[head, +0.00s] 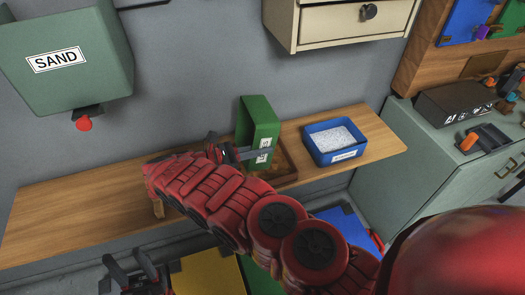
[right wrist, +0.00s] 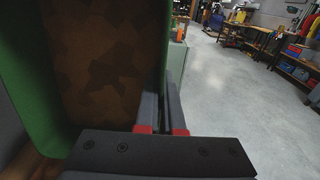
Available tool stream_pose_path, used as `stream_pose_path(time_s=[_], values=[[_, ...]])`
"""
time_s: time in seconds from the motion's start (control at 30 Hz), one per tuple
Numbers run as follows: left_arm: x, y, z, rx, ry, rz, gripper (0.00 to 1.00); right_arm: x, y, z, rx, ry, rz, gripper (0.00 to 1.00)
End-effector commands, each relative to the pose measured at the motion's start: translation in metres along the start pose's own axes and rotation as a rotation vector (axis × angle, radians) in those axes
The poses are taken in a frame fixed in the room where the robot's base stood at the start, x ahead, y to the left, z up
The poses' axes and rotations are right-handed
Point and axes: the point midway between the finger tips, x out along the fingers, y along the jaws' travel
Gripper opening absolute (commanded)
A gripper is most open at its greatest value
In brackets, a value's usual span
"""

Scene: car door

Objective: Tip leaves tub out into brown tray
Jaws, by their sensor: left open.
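The green leaves tub (head: 258,120) is tipped up on its side over the brown tray (head: 288,166) on the wooden shelf. My right gripper (head: 256,153) is shut on the tub's wall, reaching it from the left. In the right wrist view, its fingers (right wrist: 167,100) pinch the green wall, and brown, leaf-patterned contents (right wrist: 100,60) show inside the tub. The tub and my arm hide much of the tray, so I cannot tell how much lies in it. My left gripper (head: 132,270) is open and empty at the lower left, below the shelf.
A blue tub (head: 348,157) of pale grains stands right of the tray on the shelf (head: 85,205). A green SAND hopper (head: 70,65) hangs at the upper left, and a cream drawer (head: 345,22) hangs above. The shelf's left part is clear.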

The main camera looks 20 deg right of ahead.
Motion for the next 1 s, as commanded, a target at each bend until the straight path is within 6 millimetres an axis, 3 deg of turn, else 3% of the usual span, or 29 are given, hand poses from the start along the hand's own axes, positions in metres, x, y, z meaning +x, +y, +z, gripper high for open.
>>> stream_pose_path(time_s=[1.0], values=[[-0.041,0.002,0.007,0.000,0.000,0.000,0.50,-0.005,0.001,-0.003,0.002,-0.055,0.001,0.00]])
